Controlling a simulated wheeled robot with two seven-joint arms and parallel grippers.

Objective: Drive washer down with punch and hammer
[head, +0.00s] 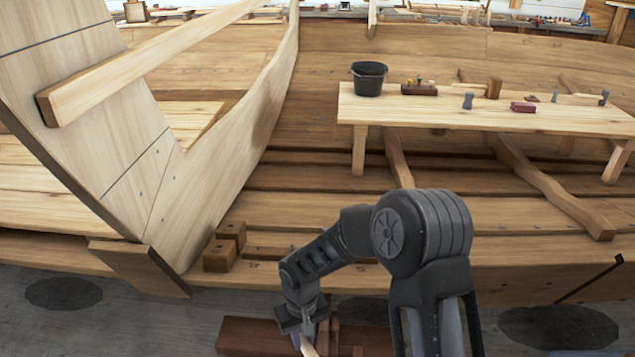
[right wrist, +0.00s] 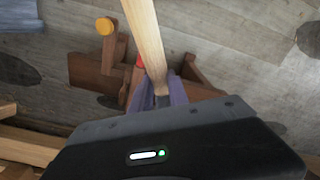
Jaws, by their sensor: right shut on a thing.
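My right gripper (head: 306,334) is low at the bottom of the head view, over a reddish-brown timber piece (head: 250,338). Its purple-grey fingers are shut on a tool with a pale wooden handle (right wrist: 147,40), which runs up and away in the right wrist view. A dark part of the tool shows between the fingers; I cannot tell whether it is the hammer or another tool. Only a short pale bit of the handle (head: 308,348) shows in the head view. I cannot make out the washer or the punch. My left gripper is not in view.
A wooden bench (head: 440,111) at the right carries a black bucket (head: 369,80), a dark red block (head: 523,107) and several small tools. The planked hull (head: 230,110) fills the left and back. An orange-capped post (right wrist: 104,26) stands near my right gripper. Grey floor lies around.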

